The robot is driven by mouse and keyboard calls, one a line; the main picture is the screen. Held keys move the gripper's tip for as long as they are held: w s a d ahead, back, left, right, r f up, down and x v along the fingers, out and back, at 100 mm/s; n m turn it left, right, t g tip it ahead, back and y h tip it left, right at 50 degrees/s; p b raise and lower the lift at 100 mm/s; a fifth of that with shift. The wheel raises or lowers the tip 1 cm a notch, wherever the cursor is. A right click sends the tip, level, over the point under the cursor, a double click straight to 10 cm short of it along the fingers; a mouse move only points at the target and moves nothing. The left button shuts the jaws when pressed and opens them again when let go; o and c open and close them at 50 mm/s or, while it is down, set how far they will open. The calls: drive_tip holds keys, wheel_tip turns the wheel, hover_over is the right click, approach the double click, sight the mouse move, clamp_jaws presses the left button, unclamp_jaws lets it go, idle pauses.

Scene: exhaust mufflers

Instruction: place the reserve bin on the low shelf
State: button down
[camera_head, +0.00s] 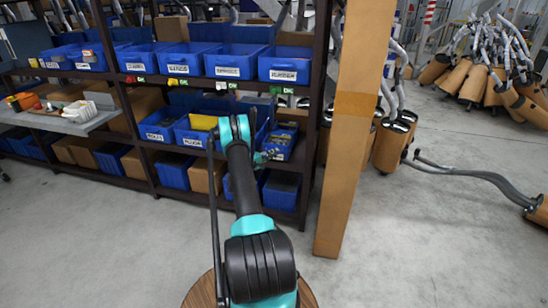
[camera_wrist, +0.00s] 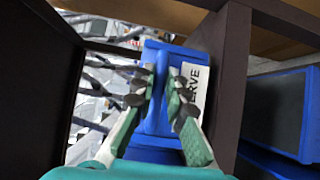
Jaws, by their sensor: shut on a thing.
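The reserve bin (camera_wrist: 163,60) is blue, with a white label (camera_wrist: 190,90) ending in "RVE" on its front wall. My gripper (camera_wrist: 162,95) is shut on that wall in the wrist view, one finger on each side. In the head view my gripper (camera_head: 265,157) is at the right end of the middle shelf, in front of a labelled blue bin (camera_head: 283,140) that appears to be the same one. The arm hides part of the shelf there. The low shelf holds a blue bin (camera_head: 281,192) below my gripper.
Dark rack posts (camera_wrist: 232,75) stand close to the held bin. Another blue bin (camera_wrist: 285,110) lies to the right in the wrist view. A tall cardboard-coloured post (camera_head: 345,150) stands right of the rack. Mufflers (camera_head: 480,75) are piled at the back right. The floor in front is clear.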

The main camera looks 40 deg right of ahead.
drive_tip(key=shift+f, duration=0.95)
drive_tip(key=c, duration=1.6)
unclamp_jaws()
drive_tip(key=shift+o, duration=0.2)
drive_tip(key=shift+a, duration=0.1)
